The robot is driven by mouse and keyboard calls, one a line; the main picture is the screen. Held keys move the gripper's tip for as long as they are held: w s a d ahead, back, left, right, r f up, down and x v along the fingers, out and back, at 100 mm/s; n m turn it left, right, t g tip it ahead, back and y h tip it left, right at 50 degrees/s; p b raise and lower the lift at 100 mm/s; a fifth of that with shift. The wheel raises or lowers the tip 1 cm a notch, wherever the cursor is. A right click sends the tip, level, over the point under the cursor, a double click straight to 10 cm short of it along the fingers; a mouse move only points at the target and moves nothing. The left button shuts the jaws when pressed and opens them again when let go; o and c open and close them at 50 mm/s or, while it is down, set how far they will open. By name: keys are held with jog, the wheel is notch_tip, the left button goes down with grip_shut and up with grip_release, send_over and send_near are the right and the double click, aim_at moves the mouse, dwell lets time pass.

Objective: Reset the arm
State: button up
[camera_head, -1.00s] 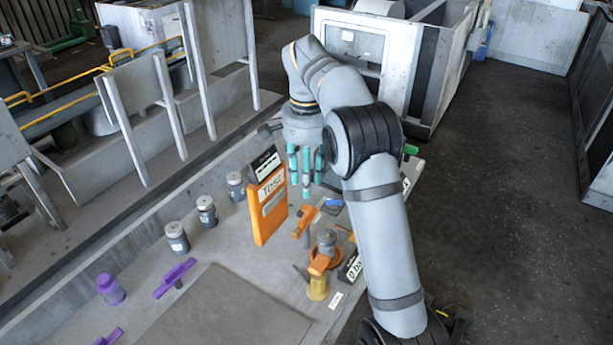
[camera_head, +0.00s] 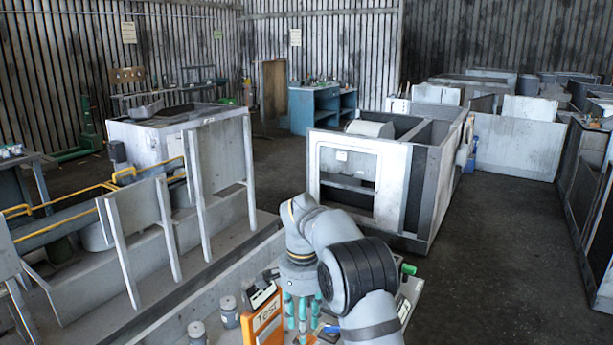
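My arm rises from the bottom edge and bends over the bench at bottom centre. My gripper (camera_head: 303,316) hangs below the wrist with its teal fingers pointing down. The fingers look spaced apart, with nothing seen between them. It is just right of the orange device marked "Test" (camera_head: 268,318) on the bench. I cannot tell whether the fingertips touch the bench. The arm's lower part is cut off by the frame.
Grey jars (camera_head: 228,312) stand on the bench left of the tester. Upright panels (camera_head: 219,157) stand on the left. A large white open box (camera_head: 358,180) stands behind my arm. The dark floor (camera_head: 505,250) at right is clear.

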notch_tip(320, 180, down, 6)
jog(key=shift+f, duration=0.25)
dwell(0.4)
notch_tip(320, 180, up, 12)
notch_tip(320, 180, down, 12)
jog(key=shift+r+n+p, duration=0.15)
jog(key=shift+n+p, duration=0.35)
jog(key=n+p, duration=0.1)
jog(key=n, duration=0.1)
jog(key=shift+d+n, duration=0.1)
jog(key=shift+n, duration=0.3)
jog(key=shift+w, duration=0.1)
